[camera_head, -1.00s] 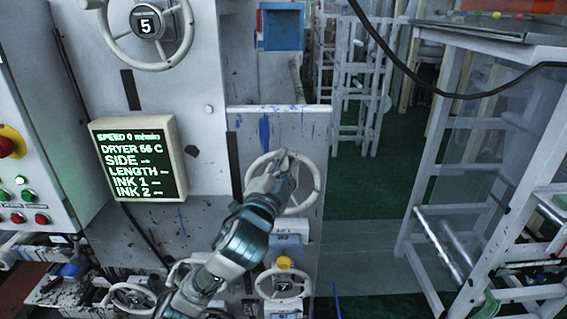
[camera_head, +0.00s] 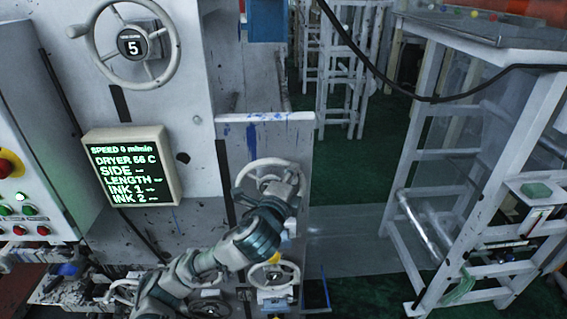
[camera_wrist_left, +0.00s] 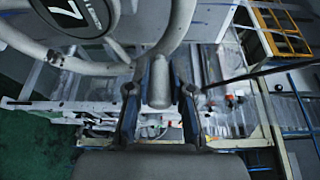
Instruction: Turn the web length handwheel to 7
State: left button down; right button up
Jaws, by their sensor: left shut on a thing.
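The handwheel (camera_head: 268,162) is a pale rimmed wheel on the grey panel, right of the display. My left gripper (camera_head: 287,187) is at its right side and covers part of the wheel. In the left wrist view, the dark hub (camera_wrist_left: 72,14) shows a tilted 7; its small lettering is unreadable. The wheel's grey handle knob (camera_wrist_left: 158,84) stands between the two fingers of my left gripper (camera_wrist_left: 158,92), which is shut on it. My right gripper is not in view.
A larger handwheel (camera_head: 134,45) marked 5 is above the display (camera_head: 130,166), which reads LENGTH with an unclear value. Another handwheel (camera_head: 272,275) is just below my left arm.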

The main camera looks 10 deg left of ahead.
pick_arm(q)
jog(key=shift+w+d+f+m+g, duration=0.15)
jog(key=shift+d+f+m+g, duration=0.4)
jog(key=shift+m, duration=0.4)
jog(key=shift+w+d+f+m+g, duration=0.15)
jog(key=shift+d+f+m+g, duration=0.2)
jog(key=shift+d+f+m, duration=0.4)
jog(key=shift+a+f+y, duration=0.1)
jog(key=shift+a+y, duration=0.05)
jog(key=shift+y, duration=0.15)
jog(key=c, duration=1)
grip_release()
jog(key=shift+c, duration=0.2)
jog(key=s+a+r, duration=0.1)
jog(key=s+r, duration=0.1)
jog(key=s, duration=0.9)
jog(key=shift+s, duration=0.35)
